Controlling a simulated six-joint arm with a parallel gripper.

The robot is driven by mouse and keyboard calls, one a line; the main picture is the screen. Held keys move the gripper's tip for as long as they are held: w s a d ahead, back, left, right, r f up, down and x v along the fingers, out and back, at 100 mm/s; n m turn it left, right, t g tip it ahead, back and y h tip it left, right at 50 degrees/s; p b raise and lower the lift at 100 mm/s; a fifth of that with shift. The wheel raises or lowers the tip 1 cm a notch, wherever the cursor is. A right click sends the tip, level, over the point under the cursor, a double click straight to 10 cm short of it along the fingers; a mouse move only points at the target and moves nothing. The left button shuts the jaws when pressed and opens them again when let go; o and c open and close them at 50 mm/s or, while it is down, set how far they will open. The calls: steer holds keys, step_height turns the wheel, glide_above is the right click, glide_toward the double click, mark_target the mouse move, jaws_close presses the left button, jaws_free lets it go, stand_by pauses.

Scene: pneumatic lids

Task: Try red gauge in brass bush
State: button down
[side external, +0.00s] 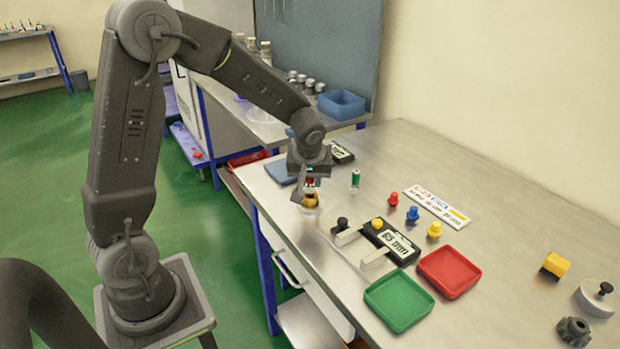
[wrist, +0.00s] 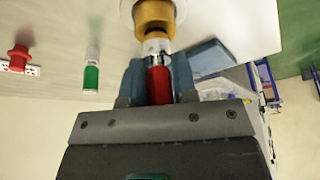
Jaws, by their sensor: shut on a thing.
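My gripper (side external: 311,178) is shut on the red gauge (wrist: 158,86), which also shows as a small red spot in the side view (side external: 310,182). The jaws (wrist: 158,80) stand on either side of its red body. The gauge's silver end points at the brass bush (wrist: 154,14) and meets its near rim in the wrist view. I cannot tell whether the tip is inside the bore. The bush (side external: 311,200) sits on a round white base (side external: 306,210), directly below my gripper in the side view.
A green gauge (side external: 355,179) stands upright to the right of my gripper. Red (side external: 393,199), blue (side external: 412,215) and yellow (side external: 434,231) knobbed plugs stand nearby.

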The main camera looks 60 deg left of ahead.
steer(key=shift+r, duration=2.5)
